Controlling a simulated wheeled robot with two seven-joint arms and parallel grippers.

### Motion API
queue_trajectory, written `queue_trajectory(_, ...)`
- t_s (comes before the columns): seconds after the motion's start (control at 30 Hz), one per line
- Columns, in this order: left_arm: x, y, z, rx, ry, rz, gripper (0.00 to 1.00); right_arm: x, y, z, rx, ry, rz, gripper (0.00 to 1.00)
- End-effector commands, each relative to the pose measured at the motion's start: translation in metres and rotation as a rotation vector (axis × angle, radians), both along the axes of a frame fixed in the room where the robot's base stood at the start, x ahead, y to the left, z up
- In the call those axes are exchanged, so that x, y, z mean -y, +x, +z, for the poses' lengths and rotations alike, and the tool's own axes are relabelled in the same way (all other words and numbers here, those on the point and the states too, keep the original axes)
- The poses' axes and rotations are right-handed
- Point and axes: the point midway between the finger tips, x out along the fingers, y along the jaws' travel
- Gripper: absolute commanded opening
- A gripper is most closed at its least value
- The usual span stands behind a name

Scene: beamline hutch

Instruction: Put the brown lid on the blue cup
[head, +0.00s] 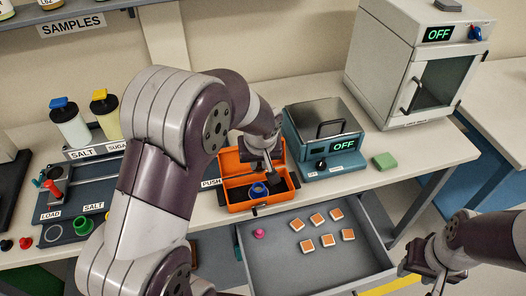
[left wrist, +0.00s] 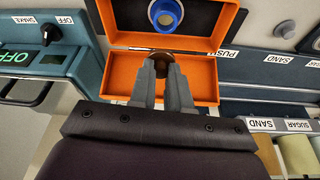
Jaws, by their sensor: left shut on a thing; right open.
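The blue cup (head: 258,190) stands inside the orange box (head: 236,207) on the bench; in the left wrist view the cup (left wrist: 165,13) shows at the top, in the box's dark compartment. My left gripper (head: 269,172) is over the box, to the right of the cup in the head view. In the left wrist view my left gripper (left wrist: 162,65) is shut on the brown lid (left wrist: 161,56), apart from the cup. Fingers hide part of the lid. My right gripper (head: 428,265) is open and empty at the lower right, away from the bench.
An open grey drawer (head: 285,262) below the box holds a pink piece (head: 259,233) and several orange-and-white squares. A teal device (head: 318,155) stands right of the box, with a green block (head: 385,161) beyond. Bottles and a dark tray are at left.

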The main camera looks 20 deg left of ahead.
Motion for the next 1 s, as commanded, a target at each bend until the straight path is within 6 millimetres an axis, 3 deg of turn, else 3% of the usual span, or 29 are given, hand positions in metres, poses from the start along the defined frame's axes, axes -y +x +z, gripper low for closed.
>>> queue_trajectory(0.5, 0.0, 0.0, -0.061, 0.0, 0.0, -0.001, 0.0, 0.0, 0.0, -0.047, 0.0, 0.0, 0.0, 0.43)
queue_trajectory(1.0, 0.0, 0.0, -0.064, 0.0, 0.0, -0.001, 0.0, 0.0, 0.0, -0.049, 0.0, 0.0, 0.0, 0.43)
